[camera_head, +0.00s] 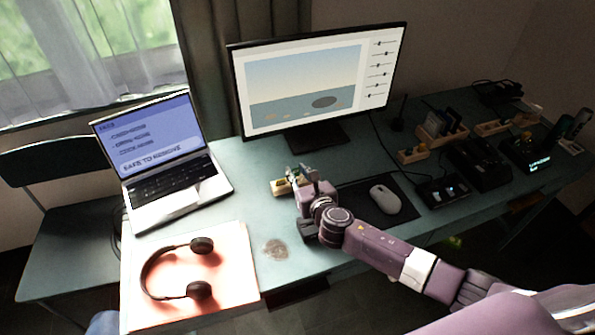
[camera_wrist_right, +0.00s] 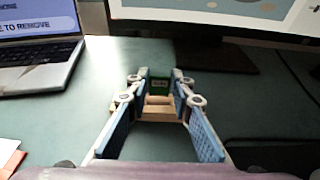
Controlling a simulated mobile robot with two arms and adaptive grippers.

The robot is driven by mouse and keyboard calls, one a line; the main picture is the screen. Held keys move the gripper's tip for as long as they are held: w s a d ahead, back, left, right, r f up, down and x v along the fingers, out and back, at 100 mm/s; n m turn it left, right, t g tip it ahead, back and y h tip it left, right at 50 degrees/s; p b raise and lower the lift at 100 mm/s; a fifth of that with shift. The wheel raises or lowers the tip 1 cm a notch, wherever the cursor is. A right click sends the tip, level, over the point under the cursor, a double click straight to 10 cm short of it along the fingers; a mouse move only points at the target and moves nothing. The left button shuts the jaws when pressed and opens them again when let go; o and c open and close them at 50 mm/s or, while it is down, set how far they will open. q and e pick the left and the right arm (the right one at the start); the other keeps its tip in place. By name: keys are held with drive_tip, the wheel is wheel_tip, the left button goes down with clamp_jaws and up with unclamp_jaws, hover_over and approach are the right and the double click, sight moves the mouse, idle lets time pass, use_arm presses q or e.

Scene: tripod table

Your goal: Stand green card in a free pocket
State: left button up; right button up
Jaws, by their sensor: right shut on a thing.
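My right gripper (camera_head: 302,181) reaches over the desk in front of the monitor. In the right wrist view its two blue-padded fingers (camera_wrist_right: 158,92) are closed in on a small green card (camera_wrist_right: 159,84), which shows upright between the tips. A small pale wooden holder (camera_head: 279,188) stands right at the fingertips; in the wrist view part of it (camera_wrist_right: 157,115) shows between the fingers, below the card. The card's lower edge is hard to see, so I cannot tell whether it sits in a pocket. My left gripper is not in view.
A laptop (camera_head: 165,165), headphones (camera_head: 180,270) on a pale sheet and a monitor (camera_head: 318,75) surround the spot. A mouse (camera_head: 384,199) lies on a dark mat to the right. More wooden holders (camera_head: 436,138) and dark devices (camera_head: 478,163) fill the right side.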

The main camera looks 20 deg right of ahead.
drive_tip(key=shift+f, duration=0.25)
drive_tip(key=shift+r+p, duration=0.1)
drive_tip(key=shift+p, duration=0.5)
idle(1.4)
drive_tip(key=shift+f+b, duration=1)
drive_tip(key=shift+f, duration=0.45)
drive_tip(key=o, duration=0.8)
drive_tip(key=v, duration=1.2)
drive_tip(key=shift+s, duration=0.1)
